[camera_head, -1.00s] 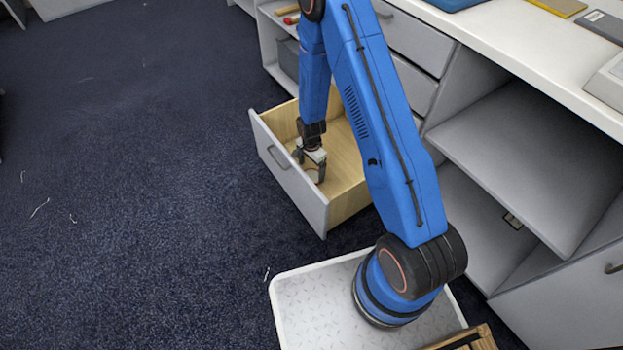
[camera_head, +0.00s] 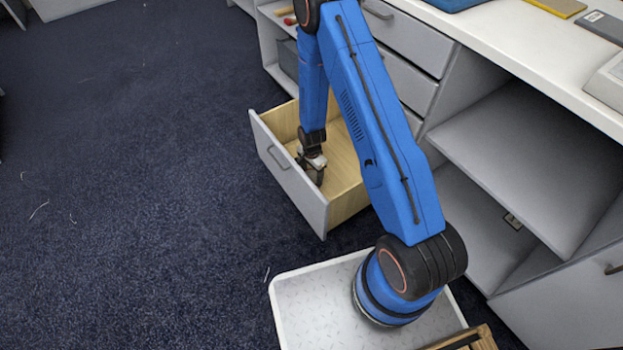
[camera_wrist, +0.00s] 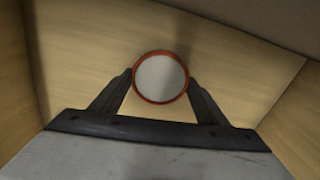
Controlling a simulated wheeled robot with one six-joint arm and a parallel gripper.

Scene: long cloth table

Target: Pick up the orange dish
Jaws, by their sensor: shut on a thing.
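The orange dish (camera_wrist: 160,78) is round, with an orange rim and a pale grey-white inside. In the wrist view it sits between the two dark fingertips of my gripper (camera_wrist: 160,84), one finger against each side of the rim. My gripper is shut on it. In the head view my gripper (camera_head: 311,172) reaches down into the open wooden drawer (camera_head: 345,195), and the dish is hidden there. I cannot tell whether the dish still touches the drawer floor.
The drawer's grey front (camera_head: 290,178) and wooden walls stand close around my gripper. A white counter (camera_head: 520,50) with open shelves (camera_head: 530,150) is at the right. The dark blue carpet (camera_head: 130,180) at the left is mostly clear.

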